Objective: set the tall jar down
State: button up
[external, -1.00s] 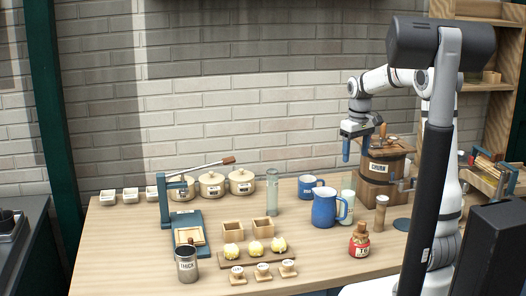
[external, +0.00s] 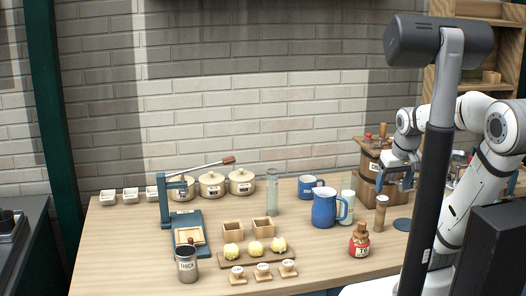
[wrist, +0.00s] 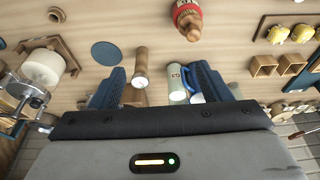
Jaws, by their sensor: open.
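A tall clear greenish glass jar (external: 272,192) stands upright on the table, behind the small wooden boxes. A shorter pale green labelled jar (external: 348,186) stands upright beside the blue jug; it also shows in the wrist view (wrist: 177,84). I cannot tell for sure which one is the tall jar. My gripper (external: 394,183) is open and empty, fingers pointing down, in front of the wooden churn and well right of the glass jar. In the wrist view its blue fingers (wrist: 158,76) are spread apart, with the pale jar and a brown cylinder seen between them.
The churn (external: 372,160) is partly hidden behind my gripper. A blue jug (external: 325,208), a blue mug (external: 308,187), a brown cylinder (external: 381,213) and a red bottle (external: 360,240) stand nearby. Bare table lies between the glass jar and the jug.

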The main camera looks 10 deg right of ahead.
jog(key=w+d+f+t+b, duration=0.2)
jog(key=w+t+b, duration=0.1)
jog(key=w+b, duration=0.1)
jog(key=w+d+f+m+t+h+b, duration=0.1)
jog(key=w+d+f+t+b, duration=0.1)
jog(key=w+b, duration=0.3)
jog(key=w+d+f+t+h+b, duration=0.1)
jog(key=w+d+f+t+b, duration=0.1)
jog(key=w+b, duration=0.3)
jog(key=shift+w+d+f+m+t, duration=0.2)
jog(key=shift+f+m+t, duration=0.2)
jog(key=shift+t, duration=0.4)
jog(key=w+a+f+n+t+y+b, duration=0.1)
jog(key=w+a+n+t+y+b, duration=0.15)
jog(key=w+t+b, duration=0.4)
jog(key=n+g+y+b, duration=0.2)
jog(key=n+y+b, duration=0.25)
jog(key=y, duration=0.25)
send_near(345, 179)
jog(key=w, duration=0.2)
jog(key=shift+m+h, duration=0.25)
jog(key=shift+m, duration=0.05)
jog(key=x, duration=0.2)
jog(key=b+x, duration=0.1)
jog(key=x, duration=0.2)
jog(key=a+b+x, duration=0.1)
jog(key=x, duration=0.1)
jog(key=shift+w+a+r, duration=0.15)
jog(key=shift+a, duration=0.1)
jog(key=shift+c, duration=0.3)
